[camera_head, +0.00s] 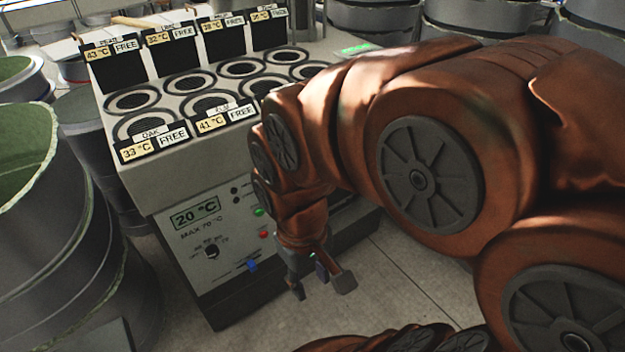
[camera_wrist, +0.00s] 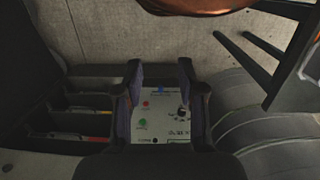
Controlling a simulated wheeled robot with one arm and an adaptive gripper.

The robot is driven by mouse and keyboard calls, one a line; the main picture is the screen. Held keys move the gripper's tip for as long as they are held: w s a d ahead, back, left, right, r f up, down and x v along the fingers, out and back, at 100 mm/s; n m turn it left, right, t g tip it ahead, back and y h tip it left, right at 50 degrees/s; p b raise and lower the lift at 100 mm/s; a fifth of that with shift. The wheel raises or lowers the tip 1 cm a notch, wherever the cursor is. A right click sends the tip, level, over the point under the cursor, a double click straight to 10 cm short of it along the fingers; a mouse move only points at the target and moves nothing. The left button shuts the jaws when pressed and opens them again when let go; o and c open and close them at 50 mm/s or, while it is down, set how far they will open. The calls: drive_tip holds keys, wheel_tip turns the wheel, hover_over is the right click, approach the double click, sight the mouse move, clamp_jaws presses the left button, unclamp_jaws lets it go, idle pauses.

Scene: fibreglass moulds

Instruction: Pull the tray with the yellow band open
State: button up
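My gripper (camera_head: 322,284) hangs in front of the machine's front face, right of its control panel, with its fingers apart. In the wrist view my gripper (camera_wrist: 161,82) is also open, with nothing between the fingers but the panel beyond. Dark stacked trays (camera_wrist: 85,102) show left of the fingers in the wrist view. The gripper appears apart from the trays. In the head view my arm hides the tray area.
The machine's control panel (camera_head: 205,250) has a 20 °C display, knob, buttons and a blue switch (camera_head: 252,265). Its top (camera_head: 155,157) holds round wells and temperature cards. Large round moulds (camera_head: 50,240) crowd the left. Floor (camera_head: 410,270) is clear in front of the machine.

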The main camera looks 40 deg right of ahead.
drive_tip(key=w+d+f+n+t+h+b, duration=0.25)
drive_tip(key=w+d+f+b, duration=0.4)
drive_tip(key=w+d, duration=0.6)
drive_tip(key=w+d+f+n+t+h+b, duration=0.2)
drive_tip(key=w+d+f+t+b, duration=0.35)
drive_tip(key=w+d, duration=0.7)
drive_tip(key=w+d+f+n+t+h+b, duration=0.25)
drive_tip(key=w+d+f+b, duration=0.35)
drive_tip(key=w+d+b, duration=0.5)
drive_tip(key=w+d+f+n+t+y+b, duration=0.2)
drive_tip(key=d+f+n+t+y+b, duration=0.25)
drive_tip(key=f, duration=0.75)
drive_tip(key=w+d+f+n+t+y+b, duration=0.1)
drive_tip(key=d+f+n+t+y+b, duration=0.15)
drive_tip(key=d+f+n+b, duration=0.65)
drive_tip(key=shift+w+a+f+m+g+p, duration=0.15)
drive_tip(key=shift+w+f+m, duration=0.4)
drive_tip(key=shift+w, duration=0.7)
drive_tip(key=shift+w+a+f+m+g+p, duration=0.1)
drive_tip(key=shift+w+f+m+p, duration=0.2)
drive_tip(key=shift+w+f, duration=0.65)
drive_tip(key=shift+w+a+f+m+g+p, duration=0.15)
drive_tip(key=shift+w+f+m, duration=0.25)
drive_tip(key=shift+w, duration=1.1)
drive_tip(key=shift+r, duration=0.1)
clamp_jaws()
